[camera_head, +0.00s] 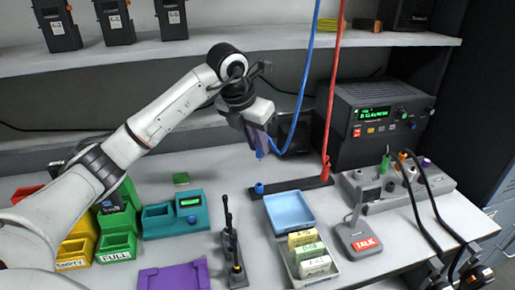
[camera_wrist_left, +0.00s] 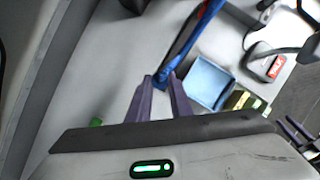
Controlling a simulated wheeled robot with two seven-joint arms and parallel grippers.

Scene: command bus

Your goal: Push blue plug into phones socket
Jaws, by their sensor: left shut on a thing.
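My left gripper (camera_head: 262,150) is shut on the blue plug at the end of the blue cable (camera_head: 305,80), held above the table. The plug is mostly hidden by the fingers in the head view. In the left wrist view the cable (camera_wrist_left: 192,42) runs down to a blue end (camera_wrist_left: 163,74) between the purple fingertips (camera_wrist_left: 165,82). The socket panel (camera_head: 375,203) sits at the right with several coloured sockets or plugs; the phones label is unreadable. The gripper is left of the panel and apart from it.
A red cable (camera_head: 334,90) stands in a black strip (camera_head: 290,187) beside a blue holder (camera_head: 259,188). A radio (camera_head: 365,115) stands behind the panel. A blue tray (camera_head: 290,212), card box (camera_head: 325,277) and talk microphone (camera_head: 357,240) are in front. Black cords (camera_head: 421,205) arch from the panel.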

